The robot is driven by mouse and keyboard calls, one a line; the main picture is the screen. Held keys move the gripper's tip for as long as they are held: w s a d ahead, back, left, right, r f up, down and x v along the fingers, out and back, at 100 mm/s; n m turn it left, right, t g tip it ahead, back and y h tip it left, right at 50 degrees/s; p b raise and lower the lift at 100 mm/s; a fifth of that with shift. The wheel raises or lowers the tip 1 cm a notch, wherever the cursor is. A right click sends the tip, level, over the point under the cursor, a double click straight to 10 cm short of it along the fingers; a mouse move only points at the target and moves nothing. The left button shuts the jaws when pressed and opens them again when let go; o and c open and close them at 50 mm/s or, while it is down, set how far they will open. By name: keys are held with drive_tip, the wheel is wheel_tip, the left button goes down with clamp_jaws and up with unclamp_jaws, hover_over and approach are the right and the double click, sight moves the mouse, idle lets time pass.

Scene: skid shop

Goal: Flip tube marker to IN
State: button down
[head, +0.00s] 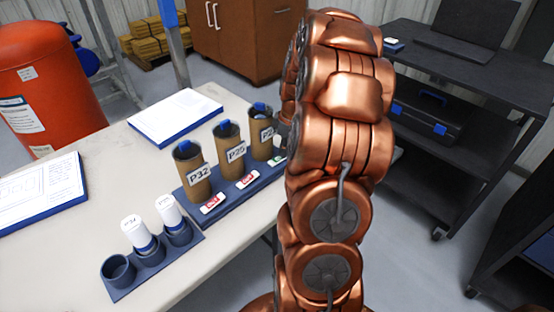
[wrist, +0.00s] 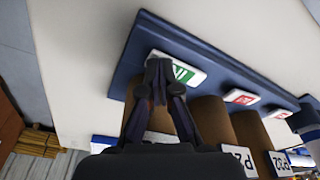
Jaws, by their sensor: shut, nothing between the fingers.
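Three brown cardboard tubes stand in a blue rack (head: 235,186) on the table: P32 (head: 192,172), a middle one that seems to read P25 (head: 230,150), and a right one (head: 260,135) with its label partly hidden. Each has a marker in front. The left marker (head: 212,203) and middle marker (head: 247,180) show red. The right marker shows green, with "IN" readable in the wrist view (wrist: 181,72). My gripper (wrist: 158,68) is shut and empty, its tips at the edge of the green marker; whether they touch it I cannot tell. My arm mostly hides the gripper in the head view.
Blue-edged white boards (head: 175,116) lie on the table. A red barrel (head: 45,85) is behind left; a dark cart (head: 455,65) is at right.

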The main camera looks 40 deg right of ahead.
drive_tip(key=shift+r+p, duration=0.35)
drive_tip(key=shift+r, duration=3.1)
drive_tip(key=s+a+r+m+g+p, duration=0.1)
drive_tip(key=s+a+r, duration=0.15)
drive_tip(key=a, duration=0.45)
drive_tip(key=s+a+r+p, duration=0.1)
drive_tip(key=a+r+p, duration=0.15)
drive_tip(key=a, duration=0.45)
drive_tip(key=s+a+r+m+g+p, duration=0.15)
drive_tip(key=a+r, duration=0.25)
drive_tip(key=a, duration=0.4)
drive_tip(key=s+a+r+m+p, duration=0.1)
drive_tip(key=s+a, duration=0.4)
drive_tip(key=s, duration=0.4)
drive_tip(key=s+a+r+m+p, duration=0.1)
drive_tip(key=s+a+m+p, duration=0.1)
drive_tip(key=s+a, duration=0.3)
drive_tip(key=shift+s+a+r+g+h+p, duration=0.3)
drive_tip(key=shift+s+g+h, duration=0.15)
drive_tip(key=shift+s, duration=1.8)
